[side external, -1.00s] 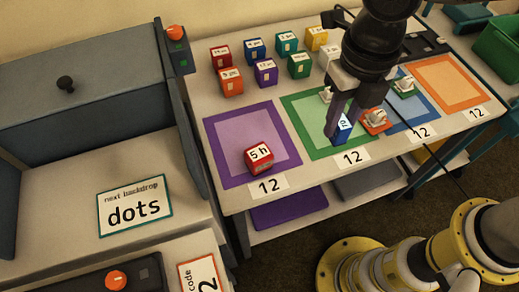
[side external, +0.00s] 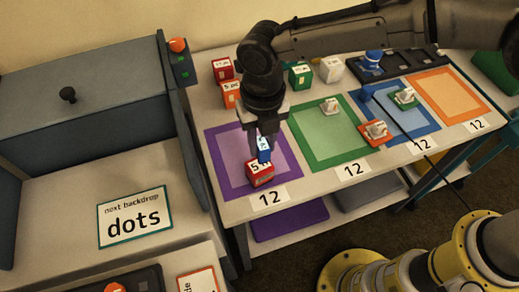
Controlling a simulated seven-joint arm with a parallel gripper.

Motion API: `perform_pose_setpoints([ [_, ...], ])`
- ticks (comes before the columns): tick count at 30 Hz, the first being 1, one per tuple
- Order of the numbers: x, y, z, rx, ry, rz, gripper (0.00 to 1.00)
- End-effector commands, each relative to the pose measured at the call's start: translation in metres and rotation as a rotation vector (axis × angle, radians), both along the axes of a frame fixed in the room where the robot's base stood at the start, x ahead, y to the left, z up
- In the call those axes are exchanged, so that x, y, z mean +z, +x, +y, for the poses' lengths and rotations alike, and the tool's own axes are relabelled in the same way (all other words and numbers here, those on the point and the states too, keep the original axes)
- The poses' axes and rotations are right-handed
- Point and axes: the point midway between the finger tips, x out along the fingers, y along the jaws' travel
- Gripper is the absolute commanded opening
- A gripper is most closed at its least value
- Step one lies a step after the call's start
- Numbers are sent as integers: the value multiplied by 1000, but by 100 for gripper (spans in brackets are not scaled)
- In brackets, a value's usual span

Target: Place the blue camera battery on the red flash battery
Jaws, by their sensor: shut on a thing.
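The red flash battery (side external: 259,176), a red block with a white label, sits on the purple-framed mat (side external: 229,182) near its front edge. The blue camera battery (side external: 264,152) is upright right above the red block, its lower end at or very near the red top; I cannot tell whether they touch. My gripper (side external: 264,140) points down over the purple mat and is shut on the blue battery. The fingers hide the upper part of the blue battery.
Green (side external: 297,145), blue (side external: 434,126) and orange (side external: 417,83) framed mats lie to the right. Small items stand on or near them, including a white piece on an orange base (side external: 376,132). Several blocks, such as a white one (side external: 331,69), stand behind, partly hidden by my arm.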

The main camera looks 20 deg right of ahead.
Motion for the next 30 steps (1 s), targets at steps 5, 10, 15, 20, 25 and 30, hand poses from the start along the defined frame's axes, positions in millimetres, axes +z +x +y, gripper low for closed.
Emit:
perform_pose_setpoints([
  [5,-13,4,4,0,-1,1,0],
  [10,-35,4,4,0,0,0,0],
  [15,-37,4,4,0,2,-1,0],
  [20,-38,4,4,0,1,-1,0],
  [25,-40,4,4,0,0,0,45],
  [30,-40,4,4,0,0,0,60],
])
